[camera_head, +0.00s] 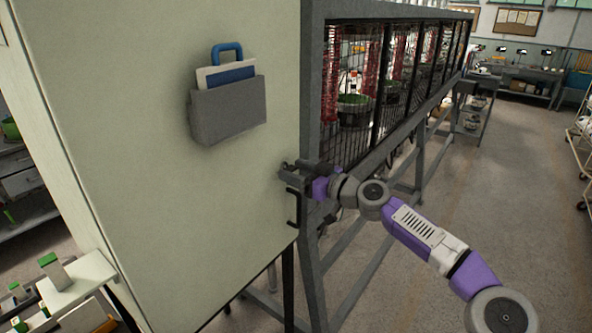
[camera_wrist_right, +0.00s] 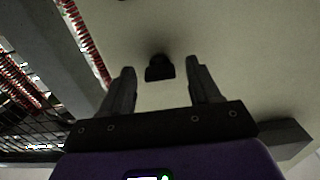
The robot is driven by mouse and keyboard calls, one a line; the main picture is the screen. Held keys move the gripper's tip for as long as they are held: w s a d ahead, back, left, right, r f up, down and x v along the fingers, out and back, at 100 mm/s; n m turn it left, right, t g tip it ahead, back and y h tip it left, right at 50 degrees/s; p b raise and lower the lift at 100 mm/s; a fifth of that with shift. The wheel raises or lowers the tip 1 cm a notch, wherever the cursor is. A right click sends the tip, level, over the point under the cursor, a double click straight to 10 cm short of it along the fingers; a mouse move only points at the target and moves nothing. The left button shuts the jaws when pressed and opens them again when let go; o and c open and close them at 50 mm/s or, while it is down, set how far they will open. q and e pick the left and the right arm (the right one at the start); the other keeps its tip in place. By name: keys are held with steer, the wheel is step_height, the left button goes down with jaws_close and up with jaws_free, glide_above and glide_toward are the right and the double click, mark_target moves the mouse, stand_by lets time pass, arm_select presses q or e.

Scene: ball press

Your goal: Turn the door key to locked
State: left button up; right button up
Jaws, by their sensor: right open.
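The pale door panel (camera_head: 230,190) fills the left half of the head view. A small dark key (camera_wrist_right: 160,70) stands out from the pale surface in the right wrist view. In the head view I cannot make the key out behind my gripper. Whether the key is turned is unclear. My left gripper is out of view.
A grey pocket (camera_head: 228,108) with a blue-handled board is fixed to the panel. A mesh-sided frame (camera_head: 345,100) with red coils runs back from the panel's right edge. Clear floor (camera_head: 500,200) lies to the right. A small shelf (camera_head: 75,282) is at lower left.

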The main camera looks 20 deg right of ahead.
steer(key=shift+w+a, duration=0.1)
steer(key=shift+c, duration=0.2)
steer(key=c, duration=1)
